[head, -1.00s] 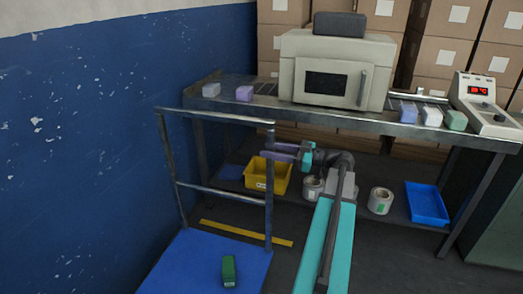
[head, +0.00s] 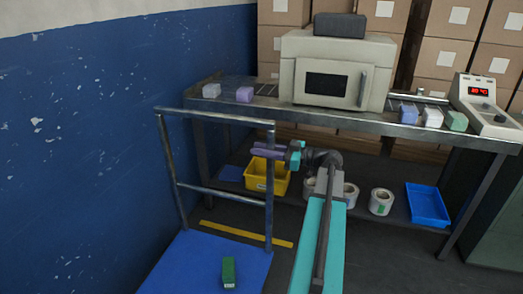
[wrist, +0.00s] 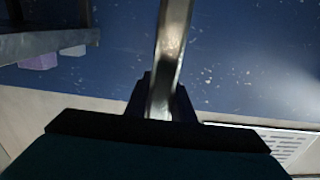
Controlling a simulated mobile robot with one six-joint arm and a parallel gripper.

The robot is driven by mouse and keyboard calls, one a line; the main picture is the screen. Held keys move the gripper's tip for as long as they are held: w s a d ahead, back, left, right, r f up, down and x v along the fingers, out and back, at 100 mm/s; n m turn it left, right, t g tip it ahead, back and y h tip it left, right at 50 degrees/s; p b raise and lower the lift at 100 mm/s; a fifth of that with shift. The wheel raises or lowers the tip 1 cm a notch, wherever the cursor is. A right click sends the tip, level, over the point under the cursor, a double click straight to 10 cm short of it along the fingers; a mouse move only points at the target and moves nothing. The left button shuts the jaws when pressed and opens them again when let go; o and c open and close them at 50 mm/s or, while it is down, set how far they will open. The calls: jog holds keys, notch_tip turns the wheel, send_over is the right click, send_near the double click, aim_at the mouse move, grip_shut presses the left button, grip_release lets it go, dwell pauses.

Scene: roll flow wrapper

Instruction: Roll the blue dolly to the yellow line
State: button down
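The blue dolly (head: 190,268) has a flat blue deck and an upright grey tubular handle frame (head: 222,192) at its far end. A green box (head: 228,271) lies on the deck. The yellow line (head: 247,234) is on the floor just beyond the deck, seen through the frame. My gripper (head: 262,149) is at the frame's right post, below its top bar, fingers either side. In the wrist view the grey post (wrist: 170,50) runs between the dark fingers with no clear gap, so they look shut on it. The deck is outside the wrist view.
A steel bench (head: 360,125) with a wrapping machine (head: 335,75) stands behind. Its low shelf holds a yellow bin (head: 262,180), white rolls (head: 381,201) and a blue tray (head: 427,204). A blue wall (head: 80,150) rises close on the dolly's left.

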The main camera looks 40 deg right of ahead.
jog(key=shift+d, duration=0.15)
jog(key=w+d+b, duration=0.2)
jog(key=w+d, duration=0.2)
jog(key=d, duration=0.4)
jog(key=w+d+b, duration=0.2)
jog(key=w+d, duration=0.2)
jog(key=d, duration=0.4)
jog(key=shift+w+d, duration=0.3)
jog(key=shift+d, duration=0.05)
jog(key=shift+r, duration=0.15)
jog(key=c, duration=1.6)
grip_release()
jog(key=shift+d, duration=0.1)
jog(key=shift+o, duration=0.4)
